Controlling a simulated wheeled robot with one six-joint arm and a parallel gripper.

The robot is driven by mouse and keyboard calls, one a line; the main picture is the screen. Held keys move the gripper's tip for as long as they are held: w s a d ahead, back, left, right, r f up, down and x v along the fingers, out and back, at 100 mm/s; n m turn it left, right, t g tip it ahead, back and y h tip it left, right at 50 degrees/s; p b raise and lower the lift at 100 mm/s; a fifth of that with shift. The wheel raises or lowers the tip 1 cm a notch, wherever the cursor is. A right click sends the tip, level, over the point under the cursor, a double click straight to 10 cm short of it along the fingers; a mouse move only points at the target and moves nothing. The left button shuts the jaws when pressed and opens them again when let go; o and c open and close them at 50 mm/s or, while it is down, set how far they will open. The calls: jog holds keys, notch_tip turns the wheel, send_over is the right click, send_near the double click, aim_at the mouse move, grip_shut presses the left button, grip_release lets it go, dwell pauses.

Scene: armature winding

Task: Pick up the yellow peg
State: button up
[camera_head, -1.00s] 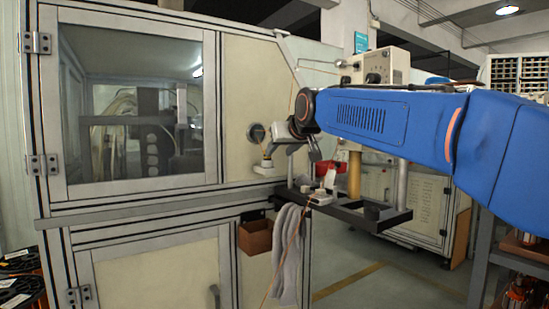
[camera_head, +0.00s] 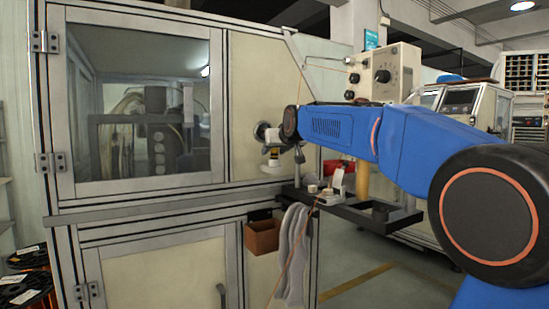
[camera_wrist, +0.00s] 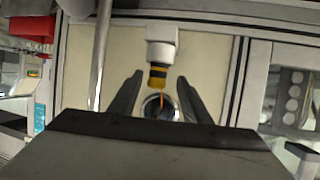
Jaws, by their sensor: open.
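A small peg with yellow and black bands (camera_wrist: 158,76) stands in a white holder (camera_wrist: 162,45) in the wrist view, where the scene appears upside down. In the head view the banded peg (camera_head: 273,154) stands above the white holder (camera_head: 272,168) at the machine's front panel. My gripper (camera_wrist: 158,88) is open, with its two dark fingers either side of the peg's line in the wrist view. No contact shows, and I cannot tell the depth. In the head view my gripper (camera_head: 298,154) is just right of the peg, partly hidden by my arm.
A dark tray shelf (camera_head: 350,212) lies right of the peg, with a tan upright cylinder (camera_head: 362,182) on it. A grey cloth (camera_head: 292,250) hangs below. A red bin (camera_head: 338,170) is behind. A pale rod (camera_wrist: 101,50) stands close left in the wrist view.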

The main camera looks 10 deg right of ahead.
jog(key=shift+d+x, duration=0.15)
jog(key=shift+x, duration=1.3)
jog(key=shift+d+x, duration=0.15)
jog(key=shift+x, duration=1.3)
jog(key=shift+s+f, duration=0.1)
jog(key=shift+f, duration=0.1)
grip_shut()
